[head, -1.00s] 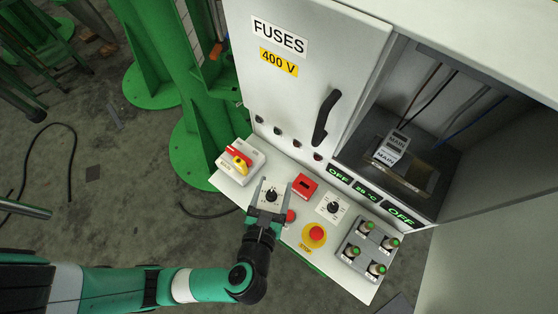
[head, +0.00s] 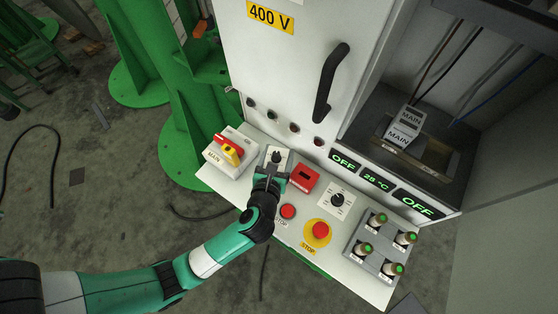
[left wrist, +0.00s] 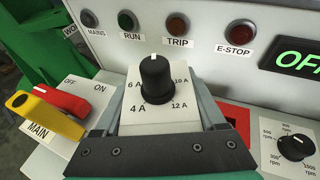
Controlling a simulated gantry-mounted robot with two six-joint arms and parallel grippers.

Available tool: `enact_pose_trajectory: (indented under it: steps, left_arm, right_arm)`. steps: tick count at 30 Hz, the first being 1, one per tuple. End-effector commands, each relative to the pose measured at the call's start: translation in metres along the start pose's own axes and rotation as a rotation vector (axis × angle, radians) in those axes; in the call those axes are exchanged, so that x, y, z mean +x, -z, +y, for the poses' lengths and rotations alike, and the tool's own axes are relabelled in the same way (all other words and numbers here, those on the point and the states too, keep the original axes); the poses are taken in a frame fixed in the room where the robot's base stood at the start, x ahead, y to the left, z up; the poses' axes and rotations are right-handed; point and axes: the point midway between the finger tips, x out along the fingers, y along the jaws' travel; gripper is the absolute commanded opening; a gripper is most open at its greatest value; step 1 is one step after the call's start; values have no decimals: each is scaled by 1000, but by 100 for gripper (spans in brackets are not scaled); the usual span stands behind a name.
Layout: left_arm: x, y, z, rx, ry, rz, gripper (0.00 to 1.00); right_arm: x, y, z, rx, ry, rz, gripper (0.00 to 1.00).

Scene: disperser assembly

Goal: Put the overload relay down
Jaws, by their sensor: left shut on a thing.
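The overload relay is a white block with a black knob, marked 4 A, 6 A, 10 A and 12 A (left wrist: 155,122). In the head view the overload relay (head: 279,155) is at the panel's back edge, between the main switch and a red block. My left gripper (head: 274,168) is shut on the relay. Its grey fingers flank the block in the left wrist view. The relay's underside is hidden, so I cannot tell whether it touches the panel. My right gripper is not in view.
A main switch (head: 229,150) with a red and yellow handle stands left of the relay. Right are a red block (head: 305,179), a red stop button (head: 288,212), an rpm dial (head: 338,201) and an emergency stop (head: 318,232). The cabinet door (head: 300,60) rises behind.

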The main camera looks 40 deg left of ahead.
Motion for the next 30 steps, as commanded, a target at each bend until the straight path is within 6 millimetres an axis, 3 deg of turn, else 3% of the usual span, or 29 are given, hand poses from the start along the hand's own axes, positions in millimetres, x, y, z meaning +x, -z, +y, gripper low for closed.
enact_pose_trajectory:
  steps: [2, 8, 15, 27, 28, 30]
  left_arm:
    - [10, 6, 1, -1, 0, -4, 0]
    - [14, 7, 1, 0, 0, -3, 0]
    - [34, 43, 2, 0, 1, -3, 0]
    - [35, 44, 2, 1, 1, -2, 0]
    - [34, 44, 2, 1, 0, -1, 78]
    - [34, 44, 2, 1, 0, 0, 90]
  right_arm:
    - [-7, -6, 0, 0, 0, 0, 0]
    - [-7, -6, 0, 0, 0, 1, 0]
    - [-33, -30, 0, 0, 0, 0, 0]
    - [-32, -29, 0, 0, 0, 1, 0]
    - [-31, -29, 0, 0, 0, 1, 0]
    - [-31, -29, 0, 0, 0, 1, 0]
